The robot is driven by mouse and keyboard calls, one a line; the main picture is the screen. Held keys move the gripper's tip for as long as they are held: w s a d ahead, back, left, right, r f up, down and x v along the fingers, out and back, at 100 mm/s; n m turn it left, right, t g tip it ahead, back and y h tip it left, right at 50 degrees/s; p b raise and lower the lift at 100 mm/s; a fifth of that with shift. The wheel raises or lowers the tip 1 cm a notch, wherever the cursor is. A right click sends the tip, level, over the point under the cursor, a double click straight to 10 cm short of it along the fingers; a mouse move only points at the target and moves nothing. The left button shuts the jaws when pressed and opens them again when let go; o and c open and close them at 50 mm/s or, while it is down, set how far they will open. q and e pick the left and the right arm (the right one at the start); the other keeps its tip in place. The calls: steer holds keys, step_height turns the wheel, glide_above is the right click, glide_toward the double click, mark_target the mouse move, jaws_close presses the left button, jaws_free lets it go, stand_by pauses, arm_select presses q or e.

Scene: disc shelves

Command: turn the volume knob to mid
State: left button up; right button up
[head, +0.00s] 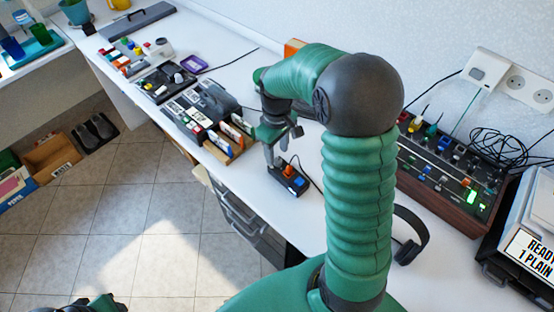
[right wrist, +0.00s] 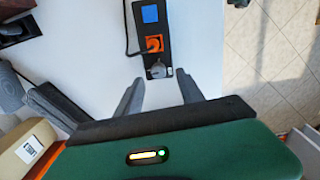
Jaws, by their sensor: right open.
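A small dark control box (head: 290,184) lies on the white desk, with a blue part and an orange part on top. In the right wrist view, the box (right wrist: 148,30) shows a blue square (right wrist: 150,14), an orange knob (right wrist: 154,43) and a round grey knob (right wrist: 158,70) at its near end. No label tells which is the volume knob. My right gripper (head: 276,163) points down at the box. Its fingers (right wrist: 160,92) are open and empty, with the grey knob just beyond and between the tips. Only a sliver of my left arm shows at the bottom left.
Left of the box stands a rack with upright cards (head: 238,140). A mixer panel (head: 450,175) with cables, dark headphones (head: 411,238) and a printer-like device (head: 525,240) are at the right. A cable runs from the box. The desk's front edge is close to the box.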

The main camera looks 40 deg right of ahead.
mark_target(277, 160)
steer(key=f, duration=0.2)
steer(key=shift+s+a+f, duration=0.15)
steer(key=shift+a+f, duration=0.05)
steer(key=shift+f, duration=0.15)
steer(key=shift+d+f, duration=0.1)
steer(key=shift+f, duration=0.2)
steer(key=shift+d+f, duration=0.2)
steer(key=shift+d, duration=0.25)
steer(key=shift+a+r, duration=0.15)
steer(key=shift+a, duration=0.15)
jaws_close()
